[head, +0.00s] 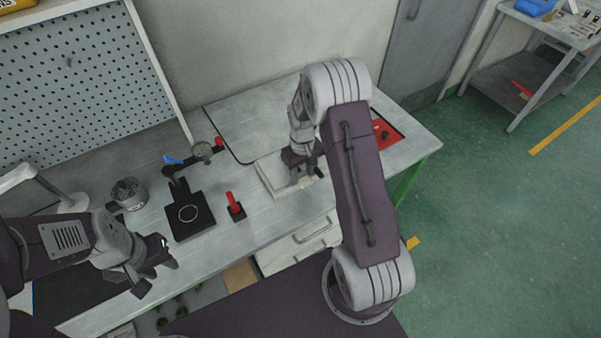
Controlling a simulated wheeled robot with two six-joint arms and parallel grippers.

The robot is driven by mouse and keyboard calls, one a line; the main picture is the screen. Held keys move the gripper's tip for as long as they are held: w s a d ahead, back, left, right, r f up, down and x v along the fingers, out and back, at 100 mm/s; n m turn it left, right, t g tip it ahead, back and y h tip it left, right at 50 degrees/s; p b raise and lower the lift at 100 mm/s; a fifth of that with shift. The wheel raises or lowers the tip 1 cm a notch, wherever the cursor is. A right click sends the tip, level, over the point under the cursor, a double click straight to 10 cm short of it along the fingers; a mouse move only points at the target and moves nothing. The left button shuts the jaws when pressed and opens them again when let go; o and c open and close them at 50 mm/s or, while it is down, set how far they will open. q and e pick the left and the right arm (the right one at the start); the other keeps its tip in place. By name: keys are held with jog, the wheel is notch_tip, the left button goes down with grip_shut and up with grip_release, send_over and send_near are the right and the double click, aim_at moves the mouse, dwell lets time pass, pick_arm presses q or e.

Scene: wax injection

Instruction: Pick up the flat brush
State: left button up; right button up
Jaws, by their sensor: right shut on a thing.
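My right gripper (303,174) is low over a pale, flat tray-like block (268,176) on the bench, pointing down. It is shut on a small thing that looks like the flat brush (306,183). Only a pale beige end of it shows below the fingers, and the rest is hidden by the gripper. I cannot tell whether it touches the block. My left gripper (156,276) is at the bench's front left, with its fingers apart and nothing between them.
A red panel (385,134) lies at the right. The bench's back middle (250,117) is clear.

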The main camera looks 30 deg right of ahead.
jog(key=shift+w+r, duration=0.1)
jog(key=shift+r, duration=0.35)
notch_tip(320, 180, up, 3)
jog(key=s+r, duration=0.7)
jog(key=s, duration=0.5)
jog(key=shift+d+b, duration=0.35)
jog(key=shift+b, duration=0.1)
jog(key=shift+w, duration=0.1)
